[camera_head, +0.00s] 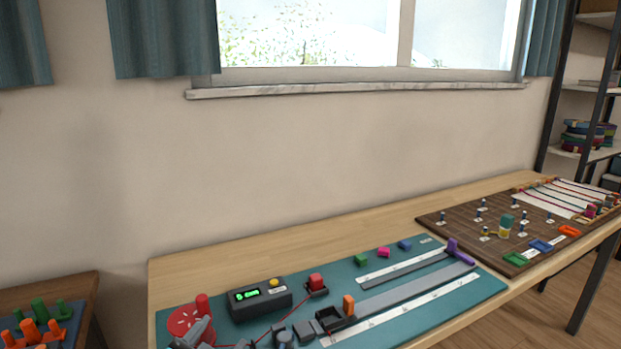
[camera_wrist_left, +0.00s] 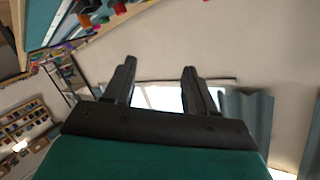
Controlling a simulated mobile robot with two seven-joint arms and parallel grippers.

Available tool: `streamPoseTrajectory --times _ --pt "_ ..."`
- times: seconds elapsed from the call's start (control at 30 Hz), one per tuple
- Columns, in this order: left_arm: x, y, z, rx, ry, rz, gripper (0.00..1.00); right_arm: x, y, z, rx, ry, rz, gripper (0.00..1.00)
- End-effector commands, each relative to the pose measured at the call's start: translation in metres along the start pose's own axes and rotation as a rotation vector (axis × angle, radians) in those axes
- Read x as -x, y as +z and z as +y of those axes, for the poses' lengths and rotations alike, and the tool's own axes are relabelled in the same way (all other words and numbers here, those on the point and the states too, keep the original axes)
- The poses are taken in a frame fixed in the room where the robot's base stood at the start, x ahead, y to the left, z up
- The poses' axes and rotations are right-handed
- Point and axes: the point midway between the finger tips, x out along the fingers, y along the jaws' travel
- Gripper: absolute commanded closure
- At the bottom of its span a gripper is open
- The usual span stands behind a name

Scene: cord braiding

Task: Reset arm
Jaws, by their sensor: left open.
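My left gripper (camera_wrist_left: 159,66) shows in the left wrist view. Its two dark fingers stand well apart, with nothing between them. Behind the fingers are the bright window and the pale wall, so it points away from the tabletop. I cannot make it out clearly in the head view. My right gripper is in neither view. The brown board (camera_head: 440,222) with pegs, cords and small coloured parts lies on the far right of the wooden table (camera_head: 290,240).
A teal mat (camera_head: 440,297) holds a dark box with a green display (camera_head: 259,299), white strips, and small green, pink and blue blocks. Another table with orange and green pegs (camera_head: 38,309) is at lower left. A shelf (camera_head: 590,85) stands at right. The wall (camera_head: 300,160) is bare.

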Motion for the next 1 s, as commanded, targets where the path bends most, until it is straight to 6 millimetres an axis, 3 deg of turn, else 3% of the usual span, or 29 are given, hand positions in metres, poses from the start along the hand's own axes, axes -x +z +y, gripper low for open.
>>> streamPoseTrajectory --times 0.03,0.1,0.2,0.4,0.6,0.63,1.0 --pt "0.013 0.035 0.005 0.069 0.033 -0.136 0.44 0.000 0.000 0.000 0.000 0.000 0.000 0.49" --pt "0.030 0.073 0.012 0.145 0.074 -0.293 0.44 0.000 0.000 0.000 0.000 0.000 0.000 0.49" --pt "0.057 0.112 0.022 0.223 0.124 -0.471 0.44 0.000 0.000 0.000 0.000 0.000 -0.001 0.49" --pt "0.110 0.163 0.040 0.333 0.205 -0.744 0.44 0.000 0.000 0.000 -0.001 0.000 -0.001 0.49" --pt "0.164 0.194 0.054 0.412 0.278 -0.969 0.44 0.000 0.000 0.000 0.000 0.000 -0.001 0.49" --pt "0.168 0.197 0.056 0.419 0.284 -0.985 0.44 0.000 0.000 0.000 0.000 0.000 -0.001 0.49" --pt "0.117 0.214 0.072 0.424 0.247 -0.777 0.44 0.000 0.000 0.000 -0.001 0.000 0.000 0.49"
